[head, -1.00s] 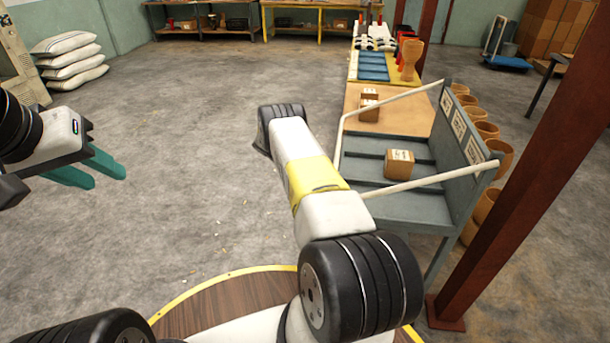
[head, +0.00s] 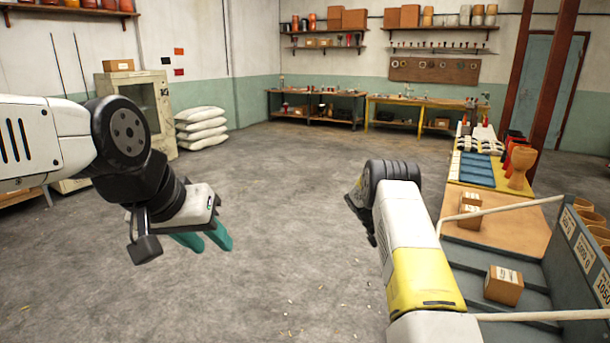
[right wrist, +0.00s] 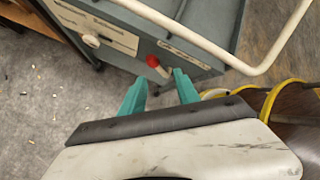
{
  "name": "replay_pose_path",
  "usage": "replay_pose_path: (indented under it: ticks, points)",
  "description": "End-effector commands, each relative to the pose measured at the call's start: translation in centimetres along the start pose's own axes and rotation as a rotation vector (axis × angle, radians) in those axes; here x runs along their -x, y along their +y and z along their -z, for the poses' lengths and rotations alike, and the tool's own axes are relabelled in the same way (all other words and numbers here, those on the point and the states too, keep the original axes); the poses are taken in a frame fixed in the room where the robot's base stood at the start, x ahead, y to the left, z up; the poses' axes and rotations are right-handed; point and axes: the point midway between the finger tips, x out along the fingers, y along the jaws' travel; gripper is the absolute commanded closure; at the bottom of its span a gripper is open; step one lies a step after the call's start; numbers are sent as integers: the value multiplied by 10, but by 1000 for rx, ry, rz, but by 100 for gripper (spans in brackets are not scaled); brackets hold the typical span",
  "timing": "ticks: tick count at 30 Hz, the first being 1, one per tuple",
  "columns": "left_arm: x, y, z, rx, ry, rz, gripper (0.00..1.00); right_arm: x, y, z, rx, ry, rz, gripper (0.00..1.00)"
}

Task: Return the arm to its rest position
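My left gripper (head: 208,238) hangs over open floor at the left of the head view. Its two teal fingers are a little apart with nothing between them. My right arm (head: 418,255) reaches up through the lower right of the head view, beside the grey sorting bench; its gripper is not visible there. In the right wrist view my right gripper (right wrist: 160,92) has its teal fingers spread and empty. Beyond the fingertips is the side of the grey bench (right wrist: 195,65) with a red knob (right wrist: 153,61); I cannot tell the exact gap.
The grey bench (head: 560,270) with a white rail (head: 500,211) and a small cardboard box (head: 503,286) stands close to my right arm. A rust-red post (head: 550,80) rises behind. White sacks (head: 201,128) lie far left. The middle floor is clear.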

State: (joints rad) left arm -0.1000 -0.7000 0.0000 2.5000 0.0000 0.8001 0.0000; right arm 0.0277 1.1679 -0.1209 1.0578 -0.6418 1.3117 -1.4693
Motion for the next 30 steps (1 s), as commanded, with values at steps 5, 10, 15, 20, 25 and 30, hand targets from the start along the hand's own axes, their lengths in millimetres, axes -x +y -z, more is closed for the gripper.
replay_pose_path:
  ticks: [5, 10, 15, 20, 25, 30]
  points:
    - [0, 0, 0, 0, 0, 0, 64, 82, -44, -24, -249, 125, -111, 62]
    - [0, 0, 0, 0, 0, 0, 64, 147, -98, -34, -478, 262, -195, 62]
    - [0, 0, 0, 0, 0, 0, 64, 201, -160, -34, -697, 414, -259, 62]
    - [0, 0, 0, 0, 0, 0, 64, 238, -224, -26, -893, 570, -300, 62]
    - [0, 0, 0, 0, 0, 0, 64, 263, -294, -9, -1090, 750, -318, 62]
    - [0, 0, 0, 0, 0, 0, 64, 273, -359, 16, -1273, 939, -310, 62]
